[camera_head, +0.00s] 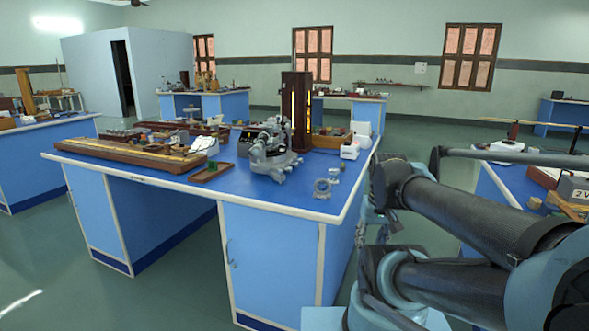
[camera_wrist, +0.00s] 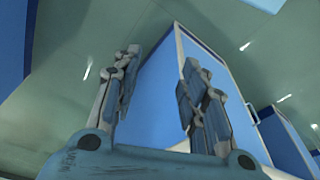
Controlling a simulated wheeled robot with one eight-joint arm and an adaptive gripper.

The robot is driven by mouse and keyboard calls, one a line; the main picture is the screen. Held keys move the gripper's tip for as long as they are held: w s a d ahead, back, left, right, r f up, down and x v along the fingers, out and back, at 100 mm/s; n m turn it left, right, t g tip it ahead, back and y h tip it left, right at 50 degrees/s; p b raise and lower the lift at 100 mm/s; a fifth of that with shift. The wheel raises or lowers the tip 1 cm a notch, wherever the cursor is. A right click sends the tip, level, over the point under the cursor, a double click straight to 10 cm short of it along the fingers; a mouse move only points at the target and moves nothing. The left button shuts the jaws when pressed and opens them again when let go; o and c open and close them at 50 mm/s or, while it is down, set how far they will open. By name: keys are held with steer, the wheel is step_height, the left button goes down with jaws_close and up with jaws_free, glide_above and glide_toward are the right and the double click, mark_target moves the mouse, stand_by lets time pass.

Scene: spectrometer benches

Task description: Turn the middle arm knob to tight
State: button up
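A grey metal spectrometer (camera_head: 270,150) stands on the blue-topped bench (camera_head: 290,198) in the middle of the head view. Its arm knobs are too small to tell apart, so I cannot see how the middle one is set. My gripper (camera_wrist: 160,60) shows in the wrist view with its two fingers spread apart and nothing between them. It faces the blue side of a bench, away from the spectrometer, which is not in the wrist view. In the head view my arm is at the right, beside the bench's right edge.
A tall dark wooden case (camera_head: 296,110) stands behind the spectrometer. A small wooden tray (camera_head: 210,172), a long wooden apparatus (camera_head: 128,152) and a small glass piece (camera_head: 322,188) share the bench. Another bench (camera_head: 505,182) is at the right. The floor in front is clear.

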steer(key=w+a+r+n+y, duration=0.25)
steer(key=w+r, duration=0.35)
steer(key=w, duration=0.3)
steer(key=w+a+r+n+g+y, duration=0.1)
steer(key=w+a+r+n+y, duration=0.2)
steer(key=w+r, duration=0.5)
steer(key=w+a+r+n+y, duration=0.1)
steer(key=w+a+r+n, duration=0.25)
steer(key=w, duration=0.75)
steer(key=n+y, duration=0.3)
glide_toward(291, 169)
steer(key=shift+h, duration=0.25)
steer(key=x, duration=0.8)
steer(key=shift+w+a, duration=0.2)
steer(key=shift+w, duration=0.05)
jaws_close()
